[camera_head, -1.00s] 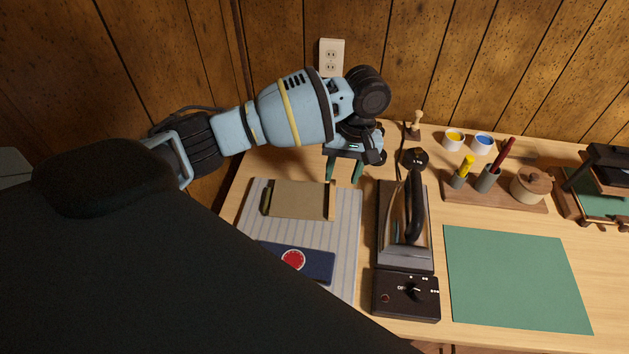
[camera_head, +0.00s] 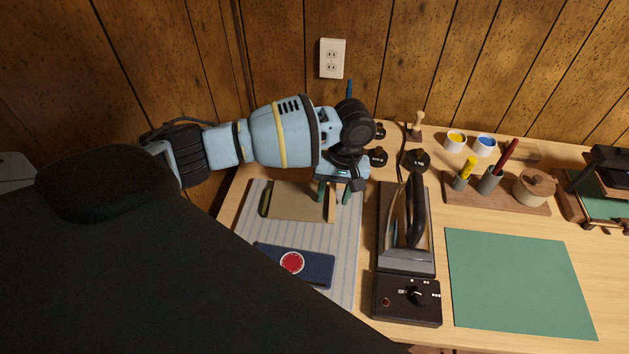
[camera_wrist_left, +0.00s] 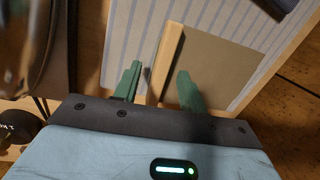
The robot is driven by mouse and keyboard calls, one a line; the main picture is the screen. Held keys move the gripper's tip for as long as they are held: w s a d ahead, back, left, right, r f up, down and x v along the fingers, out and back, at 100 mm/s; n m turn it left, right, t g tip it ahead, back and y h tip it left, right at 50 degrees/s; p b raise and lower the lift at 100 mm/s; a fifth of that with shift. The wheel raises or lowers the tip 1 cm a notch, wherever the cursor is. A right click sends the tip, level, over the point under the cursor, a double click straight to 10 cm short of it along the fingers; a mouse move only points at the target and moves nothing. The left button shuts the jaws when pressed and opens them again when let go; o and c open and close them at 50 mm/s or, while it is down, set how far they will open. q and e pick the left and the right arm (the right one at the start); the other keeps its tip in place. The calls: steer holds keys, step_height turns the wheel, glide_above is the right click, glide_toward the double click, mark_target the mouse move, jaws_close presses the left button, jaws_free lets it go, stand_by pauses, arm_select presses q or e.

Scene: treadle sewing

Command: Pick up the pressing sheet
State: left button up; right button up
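The pressing sheet (camera_head: 297,203) looks like a flat tan sheet with a light wooden strip (camera_head: 331,206) along its right edge. It lies on a grey striped pad (camera_head: 345,240). In the left wrist view the tan sheet (camera_wrist_left: 212,70) and its wooden strip (camera_wrist_left: 171,48) show close up. My left gripper (camera_head: 333,193) is open, with green fingers at the strip's far end. In the left wrist view the gripper (camera_wrist_left: 157,86) has one finger on each side of the strip, one over the sheet and one over the pad. Contact cannot be told. My right gripper is not in view.
A navy case with a red disc (camera_head: 291,262) lies on the pad nearer me. An iron (camera_head: 414,215) on a dark stand and a control box (camera_head: 407,298) stand just right of the pad. A green mat (camera_head: 518,283) lies clear further right.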

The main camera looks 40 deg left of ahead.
arm_select(q)
jaws_close()
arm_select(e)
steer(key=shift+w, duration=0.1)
arm_select(q)
steer(key=shift+r, duration=0.1)
